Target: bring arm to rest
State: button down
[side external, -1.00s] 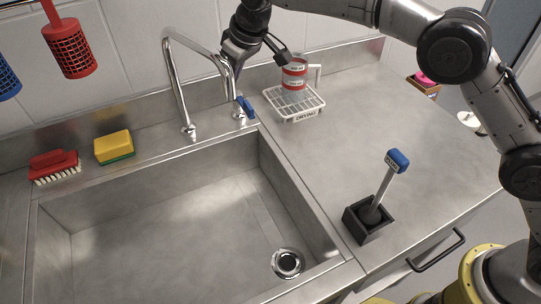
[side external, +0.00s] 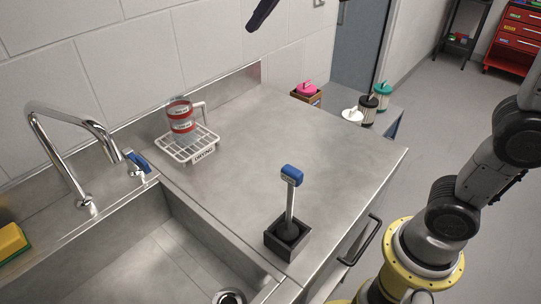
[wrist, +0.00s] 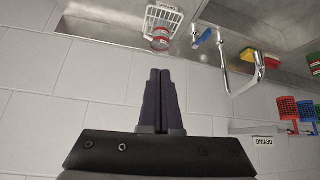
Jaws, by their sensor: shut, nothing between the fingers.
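My gripper (side external: 262,14) shows only as dark fingertips at the top edge of the side view, raised well above the counter. In the wrist view my gripper (wrist: 159,72) has its two dark fingers together, with nothing between them. The rack (wrist: 163,14) and cylinder (wrist: 160,40) also show beyond the fingertips in the wrist view. Most of my wrist is out of the side view.
A steel sink with a tap (side external: 80,120) is at the left. A blue-topped brush (side external: 291,200) stands in a black holder (side external: 283,246). Several lidded containers (side external: 368,106) stand beyond the counter's far end. The counter's middle (side external: 290,130) is clear.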

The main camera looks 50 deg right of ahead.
jog(key=s+d+f+m+h, duration=0.1)
jog(key=s+d+f, duration=0.2)
jog(key=s, duration=0.5)
jog(key=s+d+f+m, duration=0.1)
jog(key=s+d+f, duration=0.25)
jog(key=s, duration=0.45)
jog(key=s+f+g, duration=0.1)
jog(key=s+f, duration=0.6)
jog(key=f, duration=0.4)
jog(key=shift+s+f+g, duration=0.25)
jog(key=shift+f+g, duration=0.05)
